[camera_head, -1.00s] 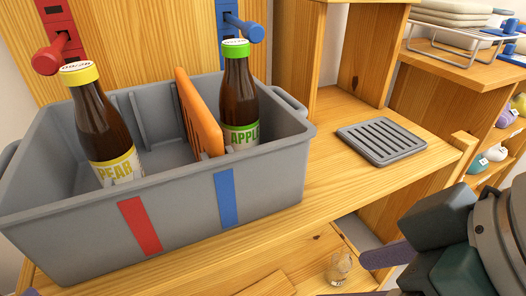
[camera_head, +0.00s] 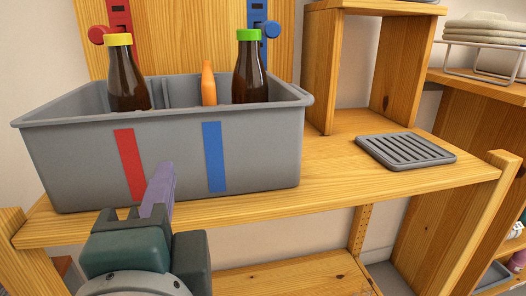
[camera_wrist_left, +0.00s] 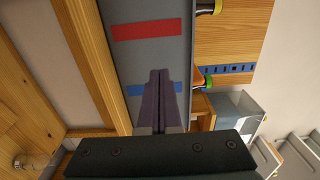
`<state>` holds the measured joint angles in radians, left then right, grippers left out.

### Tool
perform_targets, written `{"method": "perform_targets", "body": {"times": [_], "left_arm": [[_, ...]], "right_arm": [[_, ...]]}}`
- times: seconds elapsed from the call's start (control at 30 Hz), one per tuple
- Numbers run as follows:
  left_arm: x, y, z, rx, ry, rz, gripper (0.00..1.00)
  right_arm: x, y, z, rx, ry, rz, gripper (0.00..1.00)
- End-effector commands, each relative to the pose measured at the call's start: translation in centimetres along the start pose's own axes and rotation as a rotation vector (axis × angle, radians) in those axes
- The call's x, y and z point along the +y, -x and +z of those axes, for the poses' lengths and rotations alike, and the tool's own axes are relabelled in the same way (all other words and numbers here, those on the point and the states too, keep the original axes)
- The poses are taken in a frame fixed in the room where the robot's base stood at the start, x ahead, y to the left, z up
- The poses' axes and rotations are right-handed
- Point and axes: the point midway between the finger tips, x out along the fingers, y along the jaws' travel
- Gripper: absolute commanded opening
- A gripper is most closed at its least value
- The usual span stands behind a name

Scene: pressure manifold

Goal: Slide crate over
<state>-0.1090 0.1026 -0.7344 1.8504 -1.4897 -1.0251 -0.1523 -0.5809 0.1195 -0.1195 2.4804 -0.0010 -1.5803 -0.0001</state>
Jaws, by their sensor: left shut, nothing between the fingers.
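The grey crate (camera_head: 80,160) sits on the wooden shelf, its front wall marked with a red stripe (camera_head: 130,164) and a blue stripe (camera_head: 213,156). My right gripper is not in view.
A grey slatted pad (camera_head: 406,151) lies on the shelf right of the crate, with bare shelf (camera_head: 335,165) between. A wooden upright box (camera_head: 320,70) stands behind. Red (camera_head: 100,34) and blue (camera_head: 270,29) pegs are on the back panel.

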Motion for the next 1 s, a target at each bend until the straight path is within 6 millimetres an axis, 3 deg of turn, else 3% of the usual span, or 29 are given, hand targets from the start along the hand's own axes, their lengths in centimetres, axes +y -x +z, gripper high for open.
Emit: {"method": "perform_targets", "body": {"times": [0.2, 0.73, 1.0], "left_arm": [[0.0, -3.2, 0.0, -0.001, -0.002, -0.001, 0.0], [0.1, -4.4, 0.1, -0.001, 0.0, 0.002, 0.0], [0.1, -8.2, 0.1, -0.003, 0.001, -0.001, 0.0]], "right_arm": [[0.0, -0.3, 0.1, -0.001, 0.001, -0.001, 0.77], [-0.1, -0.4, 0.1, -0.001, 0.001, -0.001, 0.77], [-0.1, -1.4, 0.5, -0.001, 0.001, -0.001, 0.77]]}}
